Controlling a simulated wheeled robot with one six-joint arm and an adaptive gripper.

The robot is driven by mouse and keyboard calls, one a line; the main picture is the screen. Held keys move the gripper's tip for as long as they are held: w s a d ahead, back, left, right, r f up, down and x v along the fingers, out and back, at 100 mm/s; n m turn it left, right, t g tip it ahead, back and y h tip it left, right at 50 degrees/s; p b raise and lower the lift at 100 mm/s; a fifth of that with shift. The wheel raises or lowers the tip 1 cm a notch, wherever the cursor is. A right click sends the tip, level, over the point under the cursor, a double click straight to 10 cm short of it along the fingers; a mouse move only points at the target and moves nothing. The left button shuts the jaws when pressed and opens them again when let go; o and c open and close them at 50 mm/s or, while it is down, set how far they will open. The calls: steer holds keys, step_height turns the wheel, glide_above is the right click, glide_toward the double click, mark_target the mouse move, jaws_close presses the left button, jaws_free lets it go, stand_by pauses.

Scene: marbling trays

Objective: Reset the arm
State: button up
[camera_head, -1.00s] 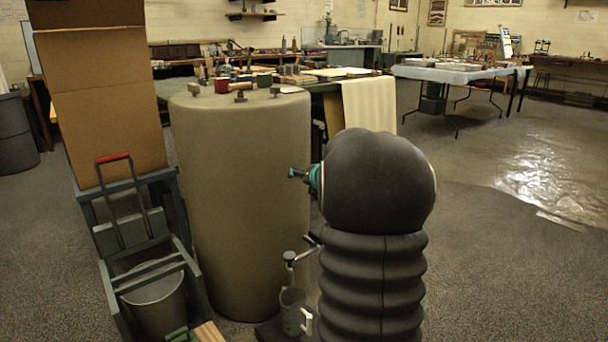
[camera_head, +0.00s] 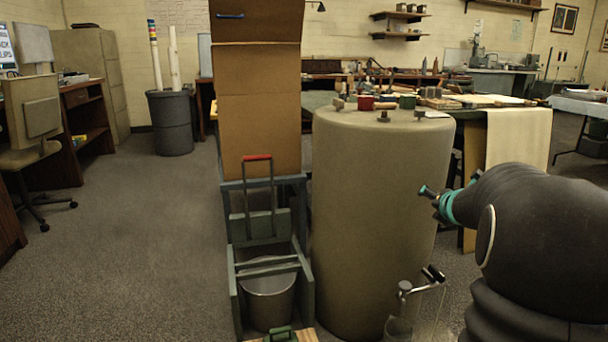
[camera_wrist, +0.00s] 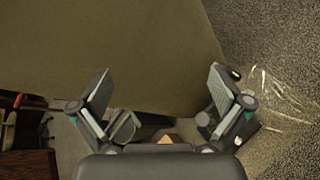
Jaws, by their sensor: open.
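My arm (camera_head: 560,225), in a dark ribbed cover, rises at the lower right of the head view. It bends toward the big olive drum. Teal and black parts at its end (camera_head: 445,205) sit just in front of the drum's right side, and their finger positions are too small to tell there. In the wrist view my gripper (camera_wrist: 160,85) is open, with its two grey pads wide apart and nothing between them. A broad olive surface fills the view beyond the pads. Whether the pads touch it cannot be told.
The olive drum (camera_head: 375,220) carries small tools and a red mug (camera_head: 365,103). Left of it stand a cardboard box (camera_head: 258,120) and a green frame with a metal bucket (camera_head: 268,298). A grey crank-like object (camera_head: 405,288) is low before the drum. Carpet at left (camera_head: 130,250) is free.

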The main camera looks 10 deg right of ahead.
steer(key=s+d+f+m+g+h, duration=0.4)
steer(key=s+m, duration=0.3)
steer(key=m, duration=0.5)
steer(key=s+a+f+m+g, duration=0.1)
steer(key=s+a+m+g, duration=0.1)
steer(key=s+a+m, duration=0.35)
steer(key=s+a+r+m+y+p, duration=0.2)
steer(key=s+a, duration=0.5)
steer(key=a, duration=0.3)
steer(key=s+a+r+m+y+p, duration=0.2)
steer(key=s+a, duration=0.5)
steer(key=a, duration=0.4)
steer(key=s+a+r+m+y+p, duration=0.2)
steer(key=s+a+m+y, duration=0.1)
steer(key=s+a, duration=0.5)
steer(key=a+y, duration=0.1)
steer(key=a, duration=0.2)
steer(key=shift+a, duration=0.15)
